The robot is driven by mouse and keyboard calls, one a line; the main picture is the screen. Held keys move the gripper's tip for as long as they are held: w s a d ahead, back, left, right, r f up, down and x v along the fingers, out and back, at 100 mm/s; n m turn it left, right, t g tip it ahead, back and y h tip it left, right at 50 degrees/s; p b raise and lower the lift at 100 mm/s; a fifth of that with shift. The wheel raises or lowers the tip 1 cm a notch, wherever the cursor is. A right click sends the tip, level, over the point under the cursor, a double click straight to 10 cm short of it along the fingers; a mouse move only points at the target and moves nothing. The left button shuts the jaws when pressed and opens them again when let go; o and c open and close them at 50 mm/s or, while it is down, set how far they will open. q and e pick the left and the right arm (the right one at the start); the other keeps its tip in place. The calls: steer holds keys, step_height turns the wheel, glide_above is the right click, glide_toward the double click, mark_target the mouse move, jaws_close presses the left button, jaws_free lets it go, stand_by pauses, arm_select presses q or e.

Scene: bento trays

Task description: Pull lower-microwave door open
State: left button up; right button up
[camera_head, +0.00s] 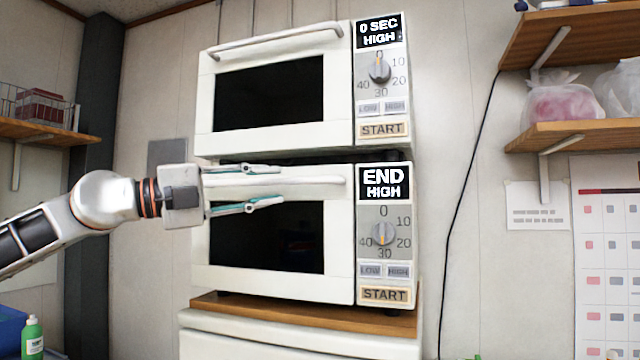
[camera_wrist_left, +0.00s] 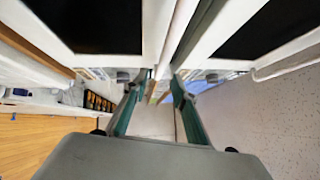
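The lower microwave (camera_head: 283,285) is white with a dark window. Its display reads END, HIGH. Its door (camera_head: 340,240) looks shut. A white bar handle (camera_head: 315,182) runs across the top of the door; what seems to be the same bar shows in the left wrist view (camera_wrist_left: 181,28). My left gripper (camera_head: 281,185) reaches in from the left along the handle. Its two teal-edged fingers are apart, one above the bar and one below. The fingers also show apart in the left wrist view (camera_wrist_left: 162,82). I cannot tell whether they touch the handle. My right gripper is not in view.
The upper microwave (camera_head: 275,140) sits directly above, its handle (camera_head: 280,40) along its top. Both stand on a wooden top (camera_head: 300,311) over a white cabinet (camera_head: 270,345). Wooden shelves (camera_head: 580,135) are at the right. A green bottle (camera_head: 33,338) is at lower left.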

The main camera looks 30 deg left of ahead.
mark_target(298, 183)
arm_select(q)
steer(key=shift+b+x, duration=0.45)
steer(key=shift+x, duration=3.3)
jaws_close()
